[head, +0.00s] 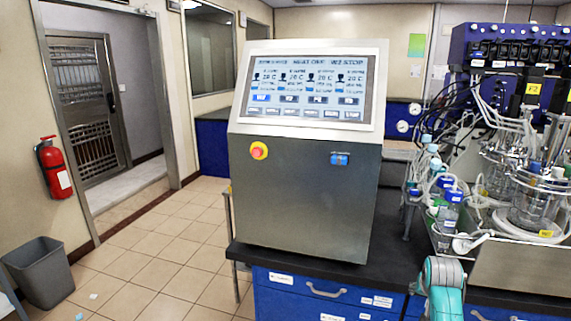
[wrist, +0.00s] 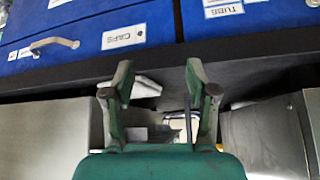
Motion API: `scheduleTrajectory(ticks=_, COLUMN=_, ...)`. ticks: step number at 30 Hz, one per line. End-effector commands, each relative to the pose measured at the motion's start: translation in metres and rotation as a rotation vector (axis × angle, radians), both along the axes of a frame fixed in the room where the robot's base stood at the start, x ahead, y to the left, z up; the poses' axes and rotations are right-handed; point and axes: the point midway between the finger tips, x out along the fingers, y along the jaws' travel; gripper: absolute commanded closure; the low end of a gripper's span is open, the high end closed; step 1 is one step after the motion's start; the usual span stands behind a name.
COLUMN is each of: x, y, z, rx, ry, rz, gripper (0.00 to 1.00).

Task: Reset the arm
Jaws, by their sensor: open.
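My gripper (wrist: 160,95) shows in the wrist view with its two green and grey fingers spread apart. Nothing is between the fingertips. It is in front of the bench, by the dark edge under blue drawers. In the head view, part of my teal and grey arm (head: 444,285) shows at the bottom, in front of the blue drawers; the gripper itself cannot be made out there.
A steel control cabinet (head: 305,190) with a screen stands on the dark bench (head: 395,250). Glass bioreactor vessels (head: 530,205) and tubing crowd the right. Blue drawers (wrist: 105,25) line the bench front. A grey bin (head: 40,275) stands at left; the tiled floor (head: 165,270) is mostly clear.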

Motion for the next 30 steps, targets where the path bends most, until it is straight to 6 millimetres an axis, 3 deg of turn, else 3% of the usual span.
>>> scheduleTrajectory(ticks=1, x=-0.011, y=0.009, z=-0.022, rx=-0.004, ry=-0.007, rz=0.014, gripper=0.42)
scheduleTrajectory(ticks=6, x=-0.043, y=0.035, z=-0.077, rx=-0.025, ry=-0.056, rz=0.063, gripper=0.42)
scheduleTrajectory(ticks=15, x=-0.117, y=0.081, z=-0.152, rx=-0.056, ry=-0.145, rz=0.144, gripper=0.42)
scheduleTrajectory(ticks=24, x=-0.208, y=0.124, z=-0.195, rx=-0.084, ry=-0.236, rz=0.217, gripper=0.42)
scheduleTrajectory(ticks=30, x=-0.273, y=0.149, z=-0.206, rx=-0.099, ry=-0.297, rz=0.264, gripper=0.42)
